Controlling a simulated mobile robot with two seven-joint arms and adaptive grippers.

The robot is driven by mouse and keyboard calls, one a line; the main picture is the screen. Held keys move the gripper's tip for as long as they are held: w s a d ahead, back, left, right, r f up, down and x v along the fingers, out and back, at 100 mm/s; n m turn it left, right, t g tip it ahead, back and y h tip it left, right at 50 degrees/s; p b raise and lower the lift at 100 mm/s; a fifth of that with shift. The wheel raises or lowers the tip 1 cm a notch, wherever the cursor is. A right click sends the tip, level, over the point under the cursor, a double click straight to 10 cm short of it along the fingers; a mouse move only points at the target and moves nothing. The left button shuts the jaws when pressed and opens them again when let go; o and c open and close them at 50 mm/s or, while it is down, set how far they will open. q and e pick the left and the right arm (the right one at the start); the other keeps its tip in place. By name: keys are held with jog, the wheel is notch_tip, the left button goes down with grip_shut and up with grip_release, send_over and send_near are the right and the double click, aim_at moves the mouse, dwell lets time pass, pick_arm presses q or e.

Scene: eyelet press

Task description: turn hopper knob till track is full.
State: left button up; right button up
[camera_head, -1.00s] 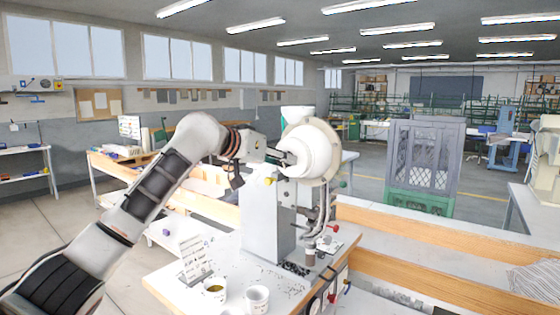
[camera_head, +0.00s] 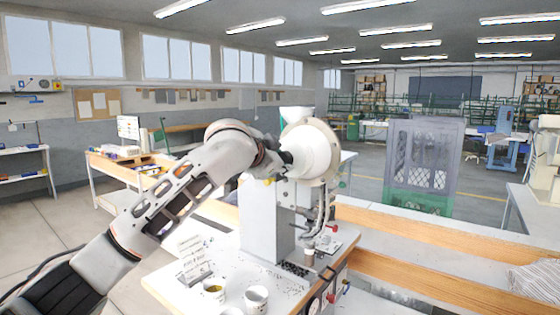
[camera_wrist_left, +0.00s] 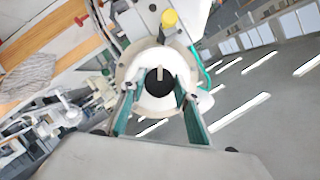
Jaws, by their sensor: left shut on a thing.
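The eyelet press (camera_head: 262,220) is a tall grey machine on the table, with a round white hopper (camera_head: 311,150) at its top and a white funnel (camera_head: 297,112) above. My left gripper (camera_head: 287,158) is at the hopper's left face, its fingers mostly hidden by my wrist. In the left wrist view its green-sided fingers (camera_wrist_left: 163,88) are closed around the hopper knob (camera_wrist_left: 160,74) at the centre of the round white face, in front of a dark round area. The track below the hopper is too small to tell how full it is. My right gripper is not in view.
Two cups, one with dark contents (camera_head: 213,290) and one pale (camera_head: 257,297), stand on the table's front part. A small sign (camera_head: 195,265) stands left of the press. A yellow knob (camera_wrist_left: 169,18) sits close beside the hopper. Tubing hangs at the press's right.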

pick_arm(q)
jog(key=shift+f+m+t+y, duration=0.1)
jog(key=shift+m+t+y, duration=0.45)
jog(key=shift+m, duration=0.95)
jog(key=shift+d+t, duration=0.1)
jog(key=shift+t, duration=0.15)
jog(key=o, duration=1.1)
jog(key=v, duration=1.2)
